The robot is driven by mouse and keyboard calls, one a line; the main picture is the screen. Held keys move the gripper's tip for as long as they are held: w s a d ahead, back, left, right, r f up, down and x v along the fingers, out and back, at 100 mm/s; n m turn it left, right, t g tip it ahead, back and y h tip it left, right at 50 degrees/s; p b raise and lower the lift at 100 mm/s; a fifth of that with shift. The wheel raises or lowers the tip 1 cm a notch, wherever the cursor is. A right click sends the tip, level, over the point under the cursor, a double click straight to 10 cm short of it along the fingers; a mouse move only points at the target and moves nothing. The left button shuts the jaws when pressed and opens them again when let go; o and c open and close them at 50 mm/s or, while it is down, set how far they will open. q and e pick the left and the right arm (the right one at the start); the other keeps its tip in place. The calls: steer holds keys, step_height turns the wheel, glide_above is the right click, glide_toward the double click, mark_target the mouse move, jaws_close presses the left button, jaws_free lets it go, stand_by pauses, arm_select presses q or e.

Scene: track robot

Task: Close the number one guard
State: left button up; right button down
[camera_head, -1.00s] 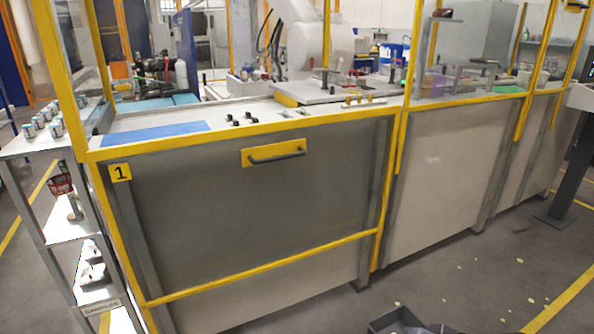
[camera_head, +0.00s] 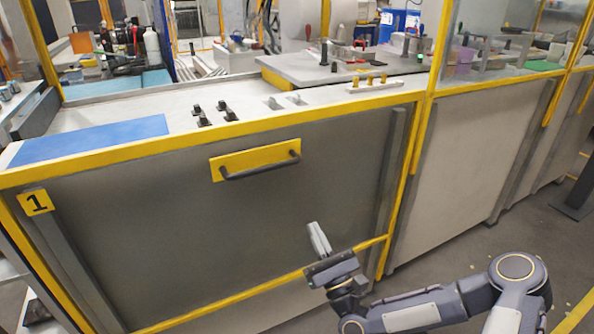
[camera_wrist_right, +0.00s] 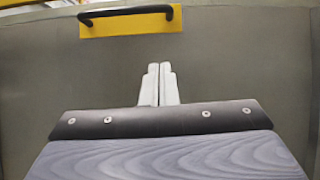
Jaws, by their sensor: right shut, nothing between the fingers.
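The number one guard (camera_head: 150,240) is a grey panel in a yellow frame, with a black "1" on a yellow label (camera_head: 35,203) at its left. A dark bar handle (camera_head: 260,165) on a yellow plate (camera_head: 220,163) is fixed near its top. The panel stands lowered, and the bench opening above it is clear. My right gripper (camera_head: 314,229) is in front of the panel, below and right of the handle, apart from it. Its fingers are shut and empty. The right wrist view shows the fingers (camera_wrist_right: 158,70) together below the handle (camera_wrist_right: 126,12). My left gripper is not in view.
Behind the panel is a bench with a blue mat (camera_head: 90,140), small black clamps (camera_head: 215,113) and a grey plate (camera_head: 340,68). A yellow post (camera_head: 436,60) stands right of the panel.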

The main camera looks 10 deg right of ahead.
steer(key=w+a+r+p, duration=0.1)
steer(key=w+a+r, duration=0.1)
steer(key=w+r, duration=0.6)
steer(key=shift+w+a+r+m+p, duration=0.3)
steer(key=shift+r+m, duration=0.1)
steer(key=shift+r, duration=0.45)
steer(key=shift+r, duration=0.1)
